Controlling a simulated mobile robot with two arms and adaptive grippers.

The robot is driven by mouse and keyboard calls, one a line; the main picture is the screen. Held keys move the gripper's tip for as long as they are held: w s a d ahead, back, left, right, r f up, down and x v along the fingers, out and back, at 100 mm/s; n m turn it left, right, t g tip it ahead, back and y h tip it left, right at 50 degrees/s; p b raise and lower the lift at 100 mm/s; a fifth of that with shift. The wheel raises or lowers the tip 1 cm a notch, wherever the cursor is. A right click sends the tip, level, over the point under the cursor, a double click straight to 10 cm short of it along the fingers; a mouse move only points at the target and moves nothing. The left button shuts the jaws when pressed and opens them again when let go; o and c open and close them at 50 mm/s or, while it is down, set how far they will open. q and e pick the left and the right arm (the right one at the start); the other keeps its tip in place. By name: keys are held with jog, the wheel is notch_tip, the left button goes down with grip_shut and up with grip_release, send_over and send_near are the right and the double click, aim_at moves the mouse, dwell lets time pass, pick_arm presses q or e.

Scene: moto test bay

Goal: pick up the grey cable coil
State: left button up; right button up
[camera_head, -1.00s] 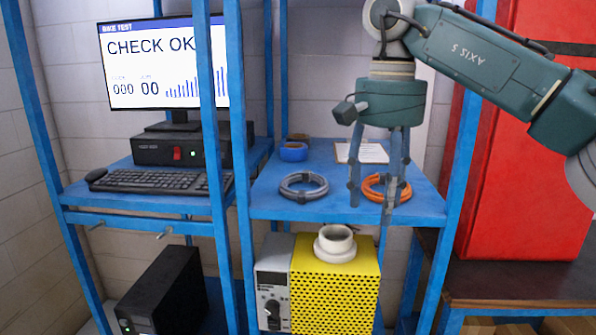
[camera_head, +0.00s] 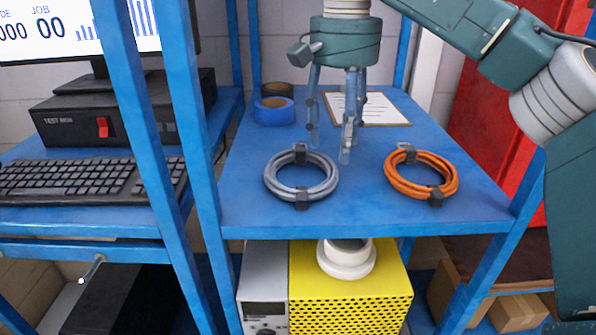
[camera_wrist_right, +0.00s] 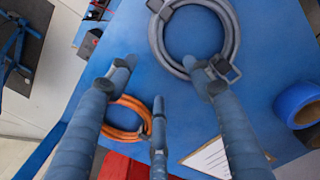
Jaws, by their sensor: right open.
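The grey cable coil (camera_head: 301,176) lies flat on the blue shelf (camera_head: 350,212), with black ties at its near and far sides. My right gripper (camera_head: 336,140) is open and empty above the shelf, behind and a little to the right of the grey coil. In the right wrist view the grey coil (camera_wrist_right: 163,38) is at the top, partly behind one finger of the open gripper (camera_wrist_right: 152,95). It cannot be told exactly how high the fingers are above the shelf. My left gripper is not in view.
An orange cable coil (camera_head: 421,175) lies to the right on the same shelf. Blue tape (camera_head: 272,111), a black roll (camera_head: 277,89) and a clipboard (camera_head: 378,108) lie behind. Blue rack posts (camera_head: 203,150) stand to the left. A keyboard (camera_head: 85,180) is beyond them.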

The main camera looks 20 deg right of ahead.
aim_at(335, 176)
jog(key=shift+s+d+f, duration=0.1)
jog(key=shift+s+f, duration=0.1)
jog(key=shift+f, duration=0.75)
jog(key=f, duration=0.5)
jog(key=shift+w, duration=0.3)
jog(key=shift+f, duration=0.15)
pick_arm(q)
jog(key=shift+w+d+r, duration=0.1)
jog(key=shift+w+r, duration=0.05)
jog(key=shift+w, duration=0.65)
